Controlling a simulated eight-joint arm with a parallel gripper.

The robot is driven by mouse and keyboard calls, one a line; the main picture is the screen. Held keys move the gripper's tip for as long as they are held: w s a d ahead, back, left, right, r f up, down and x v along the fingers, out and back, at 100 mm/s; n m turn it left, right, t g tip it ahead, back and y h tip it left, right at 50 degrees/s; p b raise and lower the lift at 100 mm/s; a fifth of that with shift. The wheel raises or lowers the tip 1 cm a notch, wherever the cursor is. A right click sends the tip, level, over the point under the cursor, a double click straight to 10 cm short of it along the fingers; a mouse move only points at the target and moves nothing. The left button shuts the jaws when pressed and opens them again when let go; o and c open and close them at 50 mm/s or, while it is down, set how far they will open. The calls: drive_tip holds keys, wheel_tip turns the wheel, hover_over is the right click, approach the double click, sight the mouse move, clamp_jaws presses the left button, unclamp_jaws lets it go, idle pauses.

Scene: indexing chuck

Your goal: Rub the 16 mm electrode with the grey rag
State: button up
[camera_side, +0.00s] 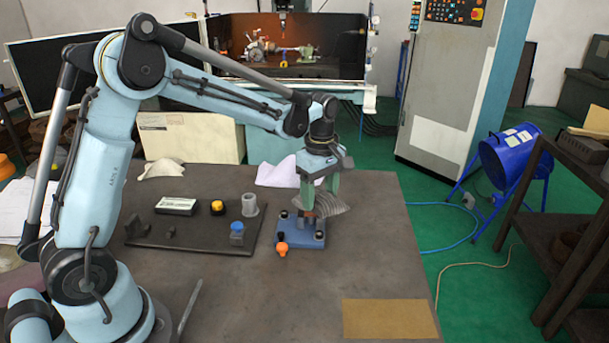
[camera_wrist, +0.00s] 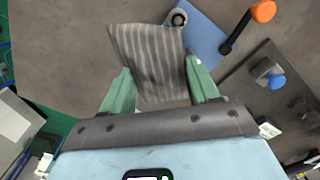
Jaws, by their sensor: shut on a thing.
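The grey rag (camera_side: 334,205), striped, hangs between the green fingers of my gripper (camera_side: 318,200). In the wrist view my gripper (camera_wrist: 158,68) is shut on the rag (camera_wrist: 148,58), which spreads out beyond the fingertips. The rag is held right over the blue chuck base (camera_side: 314,242), close to its top. The chuck base (camera_wrist: 202,38) shows beside the rag in the wrist view, with its orange-knobbed lever (camera_wrist: 262,12). The 16 mm electrode cannot be made out; rag and fingers cover the middle of the chuck. I cannot tell whether the rag touches it.
A pale cloth (camera_side: 278,174) lies behind. A tan mat (camera_side: 390,319) lies front right; the table between is clear.

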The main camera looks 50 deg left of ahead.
drive_tip(key=shift+r, duration=4.1)
drive_tip(key=shift+f, duration=0.15)
drive_tip(key=shift+f, duration=3.05)
drive_tip(key=shift+s+a+f, duration=0.2)
drive_tip(key=shift+f, duration=0.2)
drive_tip(key=shift+s+a+f, duration=0.15)
drive_tip(key=shift+f, duration=0.25)
drive_tip(key=shift+c, duration=0.5)
drive_tip(key=shift+s+a+f, duration=0.1)
drive_tip(key=shift+s+a, duration=0.95)
drive_tip(key=w+d, duration=0.3)
drive_tip(key=shift+r, duration=4.1)
